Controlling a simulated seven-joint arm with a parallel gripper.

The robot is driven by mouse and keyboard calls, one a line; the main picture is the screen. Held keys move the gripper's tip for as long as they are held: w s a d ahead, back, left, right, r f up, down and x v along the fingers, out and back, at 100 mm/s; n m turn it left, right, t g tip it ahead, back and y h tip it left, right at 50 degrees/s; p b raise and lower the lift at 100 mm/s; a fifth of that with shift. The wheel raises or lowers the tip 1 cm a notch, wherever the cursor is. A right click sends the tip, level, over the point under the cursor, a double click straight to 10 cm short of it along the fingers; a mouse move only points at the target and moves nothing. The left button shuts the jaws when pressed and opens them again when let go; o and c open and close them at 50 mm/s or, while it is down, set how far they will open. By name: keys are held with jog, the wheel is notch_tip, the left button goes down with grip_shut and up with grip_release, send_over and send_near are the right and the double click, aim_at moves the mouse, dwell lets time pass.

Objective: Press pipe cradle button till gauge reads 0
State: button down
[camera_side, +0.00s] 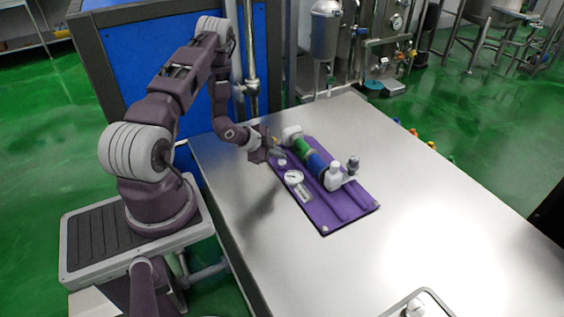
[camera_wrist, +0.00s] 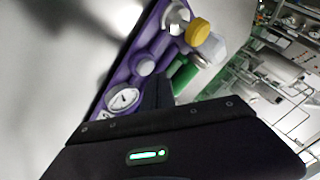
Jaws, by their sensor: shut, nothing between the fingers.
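The purple pipe cradle (camera_side: 347,213) lies on the steel table and holds a pipe with green and blue (camera_side: 316,163) bands. A round white-faced gauge (camera_side: 294,177) is on the cradle; it also shows in the wrist view (camera_wrist: 123,99), its needle too small to read. A pale round button (camera_wrist: 145,65) is beside the gauge, and it shows near my gripper in the side view (camera_side: 282,162). My gripper (camera_side: 278,153) is shut and empty over that end of the cradle. In the wrist view its dark fingers (camera_wrist: 160,88) are close to the button; I cannot tell if they touch it.
White fittings stand at the pipe's ends, one near a grey knob (camera_side: 353,163). A yellow cap (camera_wrist: 198,30) shows in the wrist view. The steel table (camera_side: 430,230) is bare right of the cradle. A tray (camera_side: 418,304) is at the front edge.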

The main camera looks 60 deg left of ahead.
aim_at(279, 163)
jog(key=shift+r, duration=0.2)
jog(key=shift+r, duration=2.4)
